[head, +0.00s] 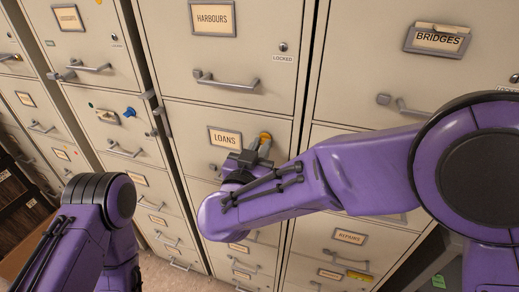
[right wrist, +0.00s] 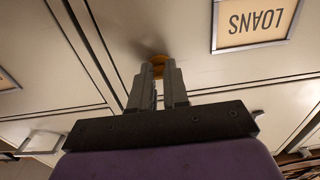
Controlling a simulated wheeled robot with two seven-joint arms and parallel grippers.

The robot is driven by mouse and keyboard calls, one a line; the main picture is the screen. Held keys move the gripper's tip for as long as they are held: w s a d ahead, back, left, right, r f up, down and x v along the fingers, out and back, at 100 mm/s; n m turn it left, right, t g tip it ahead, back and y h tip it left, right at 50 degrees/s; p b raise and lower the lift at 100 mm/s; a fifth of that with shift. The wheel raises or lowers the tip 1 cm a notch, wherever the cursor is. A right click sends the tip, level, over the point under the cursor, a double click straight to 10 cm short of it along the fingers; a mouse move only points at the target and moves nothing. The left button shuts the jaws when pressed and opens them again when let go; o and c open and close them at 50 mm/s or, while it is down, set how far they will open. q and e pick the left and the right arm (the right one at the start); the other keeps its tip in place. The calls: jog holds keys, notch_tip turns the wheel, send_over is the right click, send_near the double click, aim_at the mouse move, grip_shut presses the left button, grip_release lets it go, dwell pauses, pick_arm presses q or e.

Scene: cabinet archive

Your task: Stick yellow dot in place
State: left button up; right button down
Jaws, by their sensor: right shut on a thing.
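The yellow dot (head: 265,136) is held in the fingertips of my right gripper (head: 261,146), just right of the LOANS label (head: 226,137). In the right wrist view the dot (right wrist: 158,65) shows orange-yellow beyond the shut fingers (right wrist: 160,75), partly hidden by them. It is at or very close to the LOANS drawer face; I cannot tell if it touches. The LOANS label also shows upside down in the right wrist view (right wrist: 256,22). My left arm is at the lower left of the head view; its gripper is not visible.
Closed drawers surround it: HARBOURS (head: 212,18) above, BRIDGES (head: 437,38) at upper right, REPAIRS (head: 349,237) below right. Their handles stick out, such as the HARBOURS handle (head: 228,84). A blue knob-like object (head: 129,112) sits on a drawer to the left.

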jog(key=shift+w+d, duration=0.1)
jog(key=shift+w, duration=0.15)
jog(key=c, duration=0.6)
grip_release()
jog(key=shift+o, duration=0.2)
